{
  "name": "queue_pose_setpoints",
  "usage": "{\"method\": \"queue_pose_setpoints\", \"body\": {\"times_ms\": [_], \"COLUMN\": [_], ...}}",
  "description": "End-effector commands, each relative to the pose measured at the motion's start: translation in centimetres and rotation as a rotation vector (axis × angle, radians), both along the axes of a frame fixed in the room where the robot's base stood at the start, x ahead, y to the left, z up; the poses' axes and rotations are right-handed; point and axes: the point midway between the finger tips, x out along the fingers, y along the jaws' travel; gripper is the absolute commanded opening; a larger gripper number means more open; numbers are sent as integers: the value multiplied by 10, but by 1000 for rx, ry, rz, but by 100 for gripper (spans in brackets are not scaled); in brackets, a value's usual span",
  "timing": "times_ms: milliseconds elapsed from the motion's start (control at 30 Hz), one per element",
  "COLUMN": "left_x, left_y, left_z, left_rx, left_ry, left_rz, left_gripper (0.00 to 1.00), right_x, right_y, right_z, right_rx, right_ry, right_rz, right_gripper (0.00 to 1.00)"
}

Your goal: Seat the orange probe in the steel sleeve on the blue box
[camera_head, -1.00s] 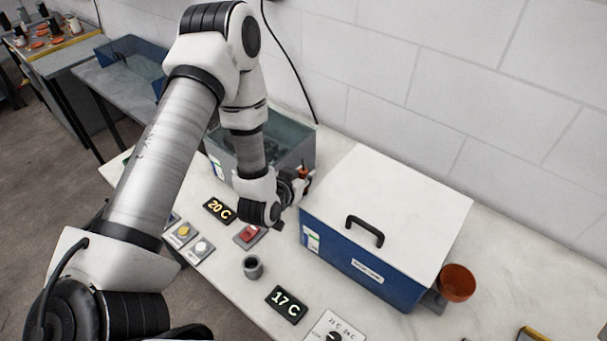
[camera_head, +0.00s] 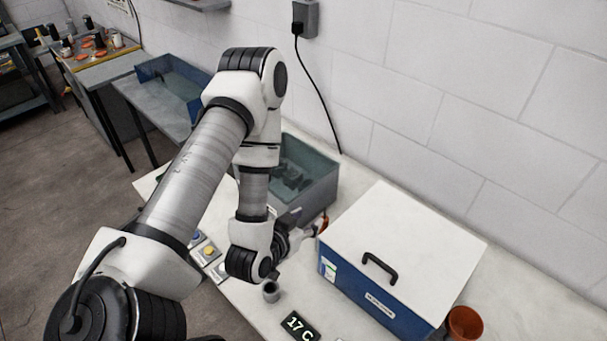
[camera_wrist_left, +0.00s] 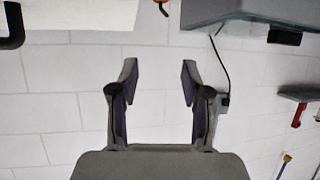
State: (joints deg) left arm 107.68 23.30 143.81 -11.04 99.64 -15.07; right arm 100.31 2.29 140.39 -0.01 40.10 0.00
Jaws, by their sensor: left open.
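The blue box (camera_head: 345,290) has a white lid and a black handle and stands on the light table. A small orange-red piece, perhaps the orange probe (camera_head: 324,222), shows at the box's back left corner, just past my left gripper. An orange bit also shows at the top of the left wrist view (camera_wrist_left: 163,7). My left gripper (camera_wrist_left: 158,75) is open with nothing between its fingers. In the head view it (camera_head: 312,230) is small and partly hidden by its wrist. I cannot make out the steel sleeve for certain. My right gripper is not in view.
A grey open tank (camera_head: 318,190) stands behind my left wrist. A small grey cup (camera_head: 271,291) and a "17 C" display (camera_head: 300,326) are in front of the box. A terracotta cup (camera_head: 464,325) stands at its right. A cable (camera_head: 318,95) hangs on the wall.

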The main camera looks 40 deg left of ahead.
Motion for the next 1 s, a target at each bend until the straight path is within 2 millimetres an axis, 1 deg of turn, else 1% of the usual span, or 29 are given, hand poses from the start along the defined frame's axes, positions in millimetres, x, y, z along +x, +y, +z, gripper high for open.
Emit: {"method": "queue_pose_setpoints", "body": {"times_ms": [33,133,167,267,300,367,400,433,500,600,700,1000], "left_x": [-4,-9,-11,-25,-37,-63,-85,-102,-139,-175,-186,-185], "left_y": [-1,-2,-4,-22,-32,-47,-56,-61,-69,-73,-74,-74], "left_z": [8,6,2,-31,-50,-80,-98,-109,-125,-134,-135,-135], "left_rx": [1,-1,-5,-33,-49,-71,-82,-88,-95,-94,-94,-95], "left_ry": [4,8,24,176,282,473,607,702,896,1073,1128,1125], "left_rz": [-1,-3,-9,-52,-75,-102,-111,-115,-106,-84,-73,-73], "left_gripper": [47,47,47,47,47,47,47,47,47,47,47,47], "right_x": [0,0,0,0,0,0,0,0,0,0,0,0], "right_y": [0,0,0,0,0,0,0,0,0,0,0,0], "right_z": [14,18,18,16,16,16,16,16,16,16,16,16], "right_rx": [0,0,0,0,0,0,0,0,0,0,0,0], "right_ry": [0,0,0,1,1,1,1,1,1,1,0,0], "right_rz": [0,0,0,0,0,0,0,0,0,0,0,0], "right_gripper": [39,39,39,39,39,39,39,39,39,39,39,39]}}
